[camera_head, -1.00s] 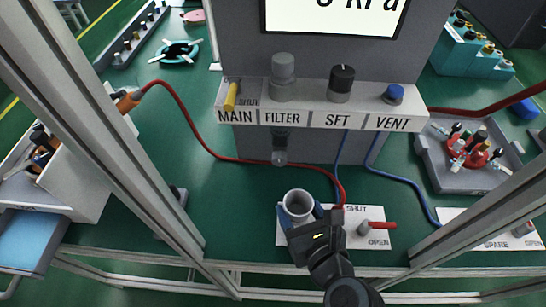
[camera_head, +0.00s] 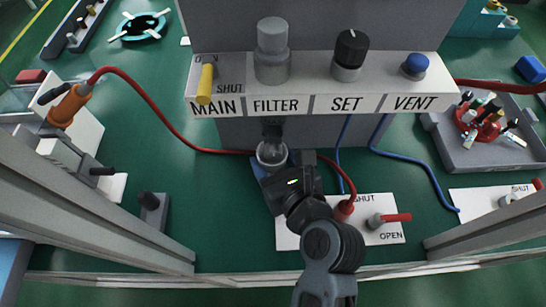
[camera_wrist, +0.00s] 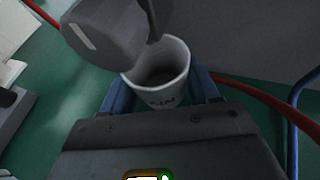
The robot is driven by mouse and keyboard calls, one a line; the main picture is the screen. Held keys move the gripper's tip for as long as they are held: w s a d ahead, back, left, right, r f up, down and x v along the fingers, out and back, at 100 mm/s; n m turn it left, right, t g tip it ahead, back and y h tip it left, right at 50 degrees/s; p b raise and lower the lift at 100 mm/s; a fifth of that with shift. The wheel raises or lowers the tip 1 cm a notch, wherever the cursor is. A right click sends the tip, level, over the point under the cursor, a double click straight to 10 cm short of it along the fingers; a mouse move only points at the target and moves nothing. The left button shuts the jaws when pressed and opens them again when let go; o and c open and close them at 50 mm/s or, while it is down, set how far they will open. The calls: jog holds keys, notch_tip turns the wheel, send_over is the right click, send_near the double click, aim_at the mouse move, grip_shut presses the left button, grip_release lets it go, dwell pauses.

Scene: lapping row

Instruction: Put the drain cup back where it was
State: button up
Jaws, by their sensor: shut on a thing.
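The drain cup (camera_wrist: 160,84) is a pale, round, open-topped cup with dark lettering on its side. My gripper (camera_wrist: 163,96) is shut on it, with a blue finger on each side, and the cup looks upright. In the wrist view a grey filter body (camera_wrist: 105,28) with a thin dark stem reaches over the cup's far rim. I cannot tell whether stem and cup touch.
A white plate (camera_head: 290,236) with a red-handled valve (camera_head: 390,218) lies to the right of my wrist. A red hose (camera_head: 180,128) and a blue hose (camera_head: 415,180) run nearby. A grey tray (camera_head: 445,152) stands at the right.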

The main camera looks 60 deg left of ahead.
jog(key=shift+f+b, duration=0.3)
jog(key=shift+f, duration=0.2)
jog(key=shift+r, duration=0.1)
jog(key=o, duration=1)
jog(key=shift+o, duration=0.2)
jog(key=p+v, duration=0.1)
jog(key=v, duration=1.1)
jog(key=shift+r, duration=0.1)
